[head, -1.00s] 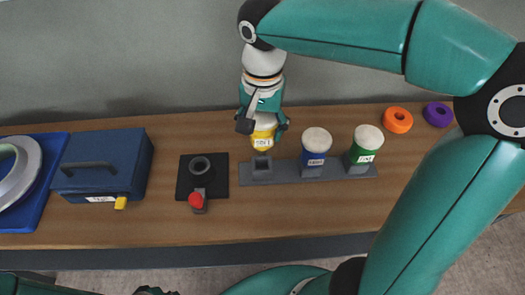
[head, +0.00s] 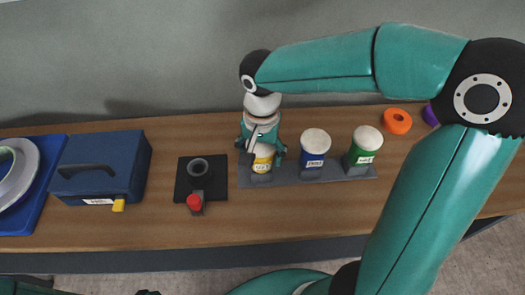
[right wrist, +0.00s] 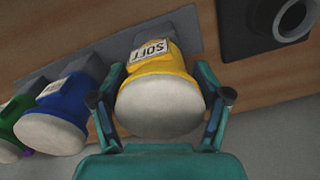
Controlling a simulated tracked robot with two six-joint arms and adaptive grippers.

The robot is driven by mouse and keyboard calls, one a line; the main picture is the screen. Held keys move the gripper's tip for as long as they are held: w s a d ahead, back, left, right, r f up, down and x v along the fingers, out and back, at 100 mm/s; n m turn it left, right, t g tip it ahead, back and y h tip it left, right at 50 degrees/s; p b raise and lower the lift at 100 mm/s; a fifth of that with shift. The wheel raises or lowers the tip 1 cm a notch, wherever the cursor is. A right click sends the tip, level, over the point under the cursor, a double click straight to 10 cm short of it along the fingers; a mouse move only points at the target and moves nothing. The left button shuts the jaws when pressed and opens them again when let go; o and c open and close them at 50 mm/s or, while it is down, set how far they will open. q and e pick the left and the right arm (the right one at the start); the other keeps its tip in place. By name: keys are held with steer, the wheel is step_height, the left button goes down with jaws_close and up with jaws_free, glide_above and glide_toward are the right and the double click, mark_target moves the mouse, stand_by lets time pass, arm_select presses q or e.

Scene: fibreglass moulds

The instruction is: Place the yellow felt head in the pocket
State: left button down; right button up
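The yellow felt head (head: 263,165) stands upright at the left pocket of the dark grey rack (head: 339,178) and appears seated in it. Its label and white felt end show in the right wrist view (right wrist: 157,65). My right gripper (head: 262,153) is above it, with one finger on each side. In the right wrist view my right gripper (right wrist: 163,98) looks open, with narrow gaps between the fingers and the head. The pocket itself is mostly hidden under the head. My left gripper is not clearly in view.
A blue felt head (head: 315,147) and a green one (head: 364,146) stand close by on the right. Left are a black block with a round socket (head: 198,167), a red knob (head: 194,202) and a blue case (head: 100,165). An orange ring (head: 397,121) lies behind.

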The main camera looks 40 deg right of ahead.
steer(key=shift+o, duration=1.1)
step_height(320, 180, up, 12)
steer(key=shift+r+p, duration=0.1)
steer(key=shift+p, duration=0.4)
steer(key=shift+d, duration=0.1)
